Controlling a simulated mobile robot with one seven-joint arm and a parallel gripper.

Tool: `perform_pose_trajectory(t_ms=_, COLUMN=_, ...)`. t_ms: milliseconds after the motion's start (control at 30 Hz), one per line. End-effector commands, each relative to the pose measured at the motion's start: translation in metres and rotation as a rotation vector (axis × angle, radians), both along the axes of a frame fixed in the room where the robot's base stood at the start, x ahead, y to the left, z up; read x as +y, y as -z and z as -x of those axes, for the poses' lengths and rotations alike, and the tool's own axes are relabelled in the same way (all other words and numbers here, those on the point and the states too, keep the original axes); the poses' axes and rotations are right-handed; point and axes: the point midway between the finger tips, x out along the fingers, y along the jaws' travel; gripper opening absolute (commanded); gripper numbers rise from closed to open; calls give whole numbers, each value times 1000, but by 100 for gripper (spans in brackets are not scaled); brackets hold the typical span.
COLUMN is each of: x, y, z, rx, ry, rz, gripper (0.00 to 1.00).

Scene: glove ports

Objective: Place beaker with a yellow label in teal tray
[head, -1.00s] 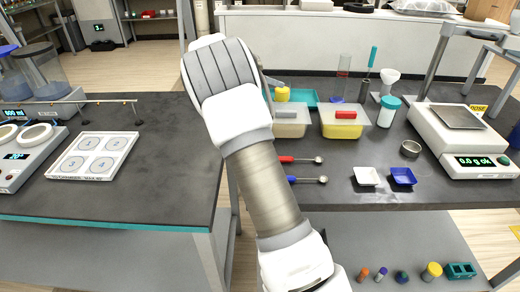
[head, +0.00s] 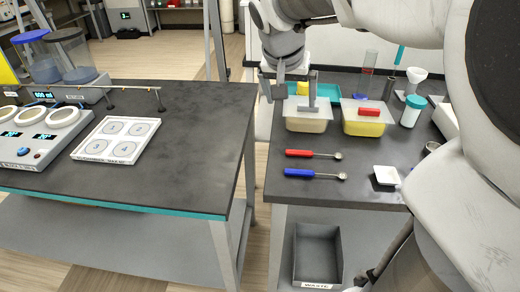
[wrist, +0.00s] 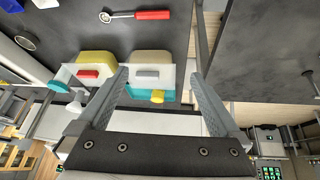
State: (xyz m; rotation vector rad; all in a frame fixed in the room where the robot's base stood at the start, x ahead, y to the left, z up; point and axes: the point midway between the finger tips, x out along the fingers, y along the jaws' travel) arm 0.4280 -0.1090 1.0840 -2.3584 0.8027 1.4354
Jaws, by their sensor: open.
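The teal tray (head: 329,91) lies at the back of the right bench, partly hidden by my gripper. It also shows in the wrist view (wrist: 138,90). A small yellow object (head: 303,89) is at the tray; it shows between my fingers in the wrist view (wrist: 157,96). I cannot tell whether it is a labelled beaker. Another yellow patch (head: 6,72) is cut off at the left edge of the head view. My gripper (head: 294,99) is open and empty, pointing down near the tray and the tan-filled tub. Both fingers (wrist: 158,76) show apart in the wrist view.
Tubs with tan (head: 306,124) and yellow (head: 364,127) contents stand before the tray. A red-handled spoon (head: 312,154), a blue-handled spoon (head: 312,174) and a white dish (head: 386,175) lie nearer the front. A gap separates the benches. The left bench's right side is clear.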

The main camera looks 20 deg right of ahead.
Motion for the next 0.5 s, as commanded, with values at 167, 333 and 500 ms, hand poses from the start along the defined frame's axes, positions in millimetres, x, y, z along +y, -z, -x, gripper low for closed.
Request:
perform_pose_trajectory(t_ms=167, x=34, y=-5, z=54, rx=-2, ry=-167, rz=-41, gripper=100)
perform_pose_trajectory(t_ms=333, x=62, y=3, z=101, rx=-1, ry=-322, rz=-61, gripper=100)
perform_pose_trajectory(t_ms=500, x=87, y=17, z=144, rx=-7, ry=-473, rz=-64, gripper=100)
